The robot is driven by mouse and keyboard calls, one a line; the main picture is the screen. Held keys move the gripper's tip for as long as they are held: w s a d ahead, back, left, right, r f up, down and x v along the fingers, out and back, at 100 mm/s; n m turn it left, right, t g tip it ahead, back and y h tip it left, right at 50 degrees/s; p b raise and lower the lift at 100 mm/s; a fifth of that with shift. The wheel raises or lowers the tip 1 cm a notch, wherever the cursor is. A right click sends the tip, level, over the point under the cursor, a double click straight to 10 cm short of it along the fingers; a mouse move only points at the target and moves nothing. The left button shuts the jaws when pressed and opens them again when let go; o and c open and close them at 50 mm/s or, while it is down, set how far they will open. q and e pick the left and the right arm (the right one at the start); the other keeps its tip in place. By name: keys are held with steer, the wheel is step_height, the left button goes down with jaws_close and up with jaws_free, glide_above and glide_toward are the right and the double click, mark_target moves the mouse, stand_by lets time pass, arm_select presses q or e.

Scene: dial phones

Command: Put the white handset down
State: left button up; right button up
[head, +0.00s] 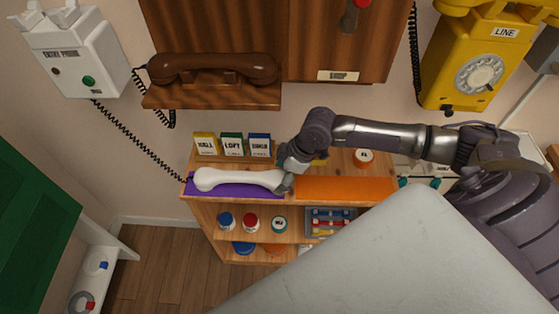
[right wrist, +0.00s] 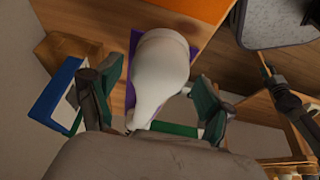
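The white handset (head: 238,180) lies on the purple mat (head: 235,194) at the left of the wooden shelf top. It also shows in the right wrist view (right wrist: 158,75), with its rounded end toward the orange mat. My right gripper (head: 286,181) is at the handset's right end. In the right wrist view its two green-padded fingers (right wrist: 158,105) stand apart on either side of the handset, with gaps visible. The white wall phone (head: 80,60) at upper left has an empty cradle, and its dark coiled cord runs down toward the handset.
Small labelled boxes (head: 232,145) stand just behind the handset. The orange mat (head: 345,189) to its right is bare. A brown handset (head: 213,69) rests on a wooden phone above. A yellow dial phone (head: 475,60) hangs at upper right.

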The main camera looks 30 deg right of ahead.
steer(key=shift+o, duration=1)
steer(key=shift+r, duration=0.1)
steer(key=v, duration=1.2)
steer(key=shift+w, duration=0.1)
